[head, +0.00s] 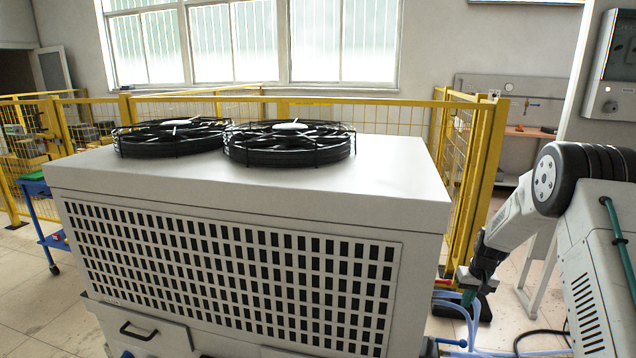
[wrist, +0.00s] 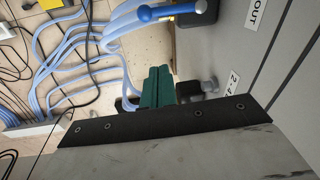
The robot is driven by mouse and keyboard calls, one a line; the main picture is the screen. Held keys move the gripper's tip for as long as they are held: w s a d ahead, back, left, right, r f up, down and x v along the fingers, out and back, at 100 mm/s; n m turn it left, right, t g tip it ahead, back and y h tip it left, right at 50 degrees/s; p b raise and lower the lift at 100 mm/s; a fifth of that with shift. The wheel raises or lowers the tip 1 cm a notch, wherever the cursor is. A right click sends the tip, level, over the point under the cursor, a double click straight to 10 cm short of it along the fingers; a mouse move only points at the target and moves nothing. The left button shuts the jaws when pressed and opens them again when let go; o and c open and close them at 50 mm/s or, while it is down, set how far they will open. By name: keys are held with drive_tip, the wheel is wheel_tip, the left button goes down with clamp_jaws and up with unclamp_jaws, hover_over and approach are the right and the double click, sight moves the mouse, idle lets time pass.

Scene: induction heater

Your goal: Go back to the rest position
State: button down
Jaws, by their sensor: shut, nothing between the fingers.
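My gripper (head: 474,289) hangs at the lower right of the head view, beside the right side of the large light-grey cabinet (head: 420,194). In the wrist view my gripper's green fingers (wrist: 157,86) are together with nothing between them. They point toward the hoses and floor, close to a grey panel (wrist: 240,75) with labels. A small dark fitting with a grey knob sits just right of the fingertips; whether they touch it I cannot tell.
Two black fans (head: 289,143) sit on the cabinet. Pale blue hoses (wrist: 75,55) and black cables cover the floor. A blue-handled valve (wrist: 172,11) juts from the panel. A yellow fence (head: 483,170) stands behind, a blue cart (head: 50,240) at left.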

drive_tip(key=s+a+r+g, duration=0.1)
drive_tip(key=s+a+r, duration=0.3)
drive_tip(key=s+r, duration=0.25)
drive_tip(key=s+a+r+g, duration=0.1)
drive_tip(key=s+a+r, duration=0.2)
drive_tip(key=s+r, duration=0.35)
drive_tip(key=s+a+r+t, duration=0.1)
drive_tip(key=s+a+r, duration=0.3)
drive_tip(key=s+r, duration=0.3)
drive_tip(key=s+a+r+n, duration=0.1)
drive_tip(key=s+a+r, duration=0.3)
drive_tip(key=s, duration=1.2)
drive_tip(key=s+a+r+t+h, duration=0.1)
drive_tip(key=s+a+r, duration=0.3)
drive_tip(key=s+r, duration=0.5)
drive_tip(key=shift+s+r+t, duration=0.3)
drive_tip(key=shift+s+r, duration=0.1)
drive_tip(key=shift+s, duration=0.75)
drive_tip(key=c, duration=2.1)
unclamp_jaws()
drive_tip(key=shift+c, duration=0.2)
